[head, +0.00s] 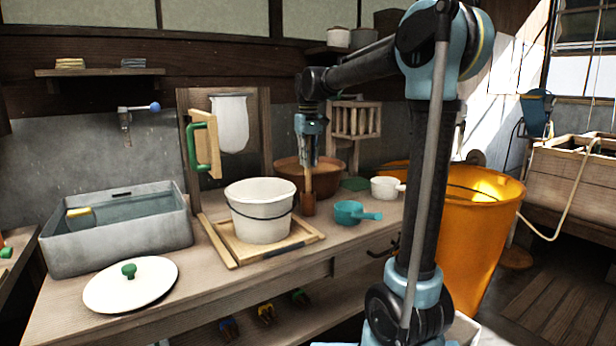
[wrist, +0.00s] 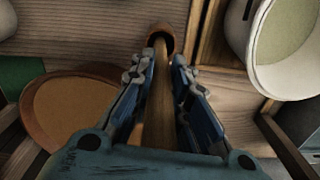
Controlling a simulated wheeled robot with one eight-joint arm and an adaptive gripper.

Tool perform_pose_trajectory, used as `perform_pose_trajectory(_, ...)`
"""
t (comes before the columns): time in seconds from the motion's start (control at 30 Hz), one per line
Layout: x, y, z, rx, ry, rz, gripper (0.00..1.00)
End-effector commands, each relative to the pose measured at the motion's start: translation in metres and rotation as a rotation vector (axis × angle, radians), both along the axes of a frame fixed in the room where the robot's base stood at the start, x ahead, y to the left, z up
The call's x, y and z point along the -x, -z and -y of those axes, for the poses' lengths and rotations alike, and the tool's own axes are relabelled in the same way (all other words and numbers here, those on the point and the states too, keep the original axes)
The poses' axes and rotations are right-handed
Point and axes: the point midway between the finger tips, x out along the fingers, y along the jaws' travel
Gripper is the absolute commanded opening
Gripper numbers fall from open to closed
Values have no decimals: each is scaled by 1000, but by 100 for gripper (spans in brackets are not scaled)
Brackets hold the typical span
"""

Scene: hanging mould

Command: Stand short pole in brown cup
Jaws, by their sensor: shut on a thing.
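My gripper (head: 309,160) points down over the worktop, shut on the short wooden pole (head: 308,183). In the wrist view the gripper's blue fingers (wrist: 162,66) lie on both sides of the pole (wrist: 158,100). The pole looks close to upright. The small brown cup (head: 308,205) stands on the worktop right of the white bucket. It also shows at the far end of the pole in the wrist view (wrist: 160,32). The pole's lower end lies within the cup's mouth and is hidden by its wall. I cannot tell whether it touches the bottom.
A white bucket (head: 262,222) sits in a wooden frame (head: 233,250) left of the cup. A wide brown basin (head: 290,172) stands behind. A teal dipper (head: 350,212) and a white dipper (head: 384,187) lie to the right. The wooden mould (head: 204,145) hangs at left.

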Motion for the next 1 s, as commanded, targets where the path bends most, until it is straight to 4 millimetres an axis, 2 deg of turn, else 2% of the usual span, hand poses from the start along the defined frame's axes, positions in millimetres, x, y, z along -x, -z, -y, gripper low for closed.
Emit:
perform_pose_trajectory(0.17,0,11,-2,0,-2,0,0)
perform_pose_trajectory(0.4,0,41,-2,0,-2,0,0)
perform_pose_trajectory(0.77,0,45,-1,0,-2,0,0)
perform_pose_trajectory(0.8,0,45,-1,0,-1,0,20)
perform_pose_trajectory(0.87,0,45,-1,0,-1,0,34)
perform_pose_trajectory(1.0,0,45,-1,0,-1,0,36)
